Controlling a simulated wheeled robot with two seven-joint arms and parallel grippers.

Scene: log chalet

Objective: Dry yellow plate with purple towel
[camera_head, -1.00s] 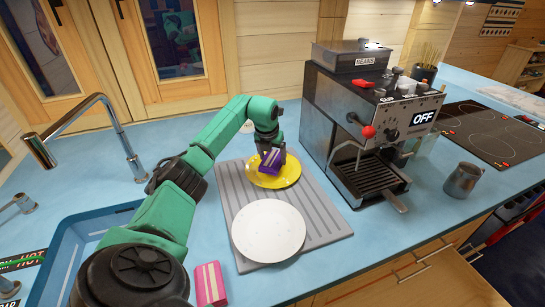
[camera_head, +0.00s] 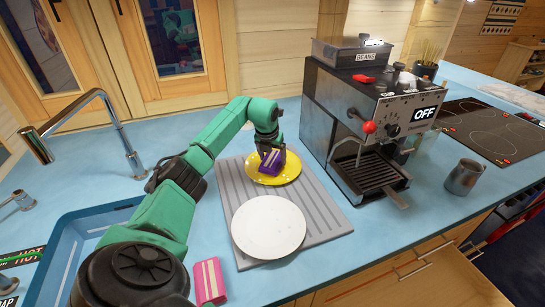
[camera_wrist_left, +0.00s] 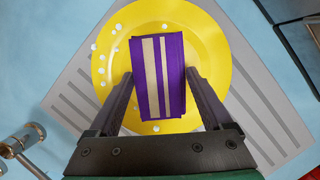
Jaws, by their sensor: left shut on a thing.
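The yellow plate (camera_head: 287,175) lies on the grey ribbed drying mat (camera_head: 318,215), near its back end. My left gripper (camera_head: 269,150) is over the plate and shut on the folded purple towel (camera_head: 270,161), which has pale stripes. In the left wrist view the towel (camera_wrist_left: 157,88) is between the two fingers, above the middle of the yellow plate (camera_wrist_left: 215,45). Several white drops show on the plate, mostly left of the towel. I cannot tell whether the towel touches the plate. My right gripper is not in view.
A white plate (camera_head: 268,229) lies at the mat's front. A folded pink towel (camera_head: 210,281) is on the counter left of it. A blue sink (camera_head: 75,240) with a tap (camera_head: 130,150) is at the left. A coffee machine (camera_head: 340,115) stands close right of the mat.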

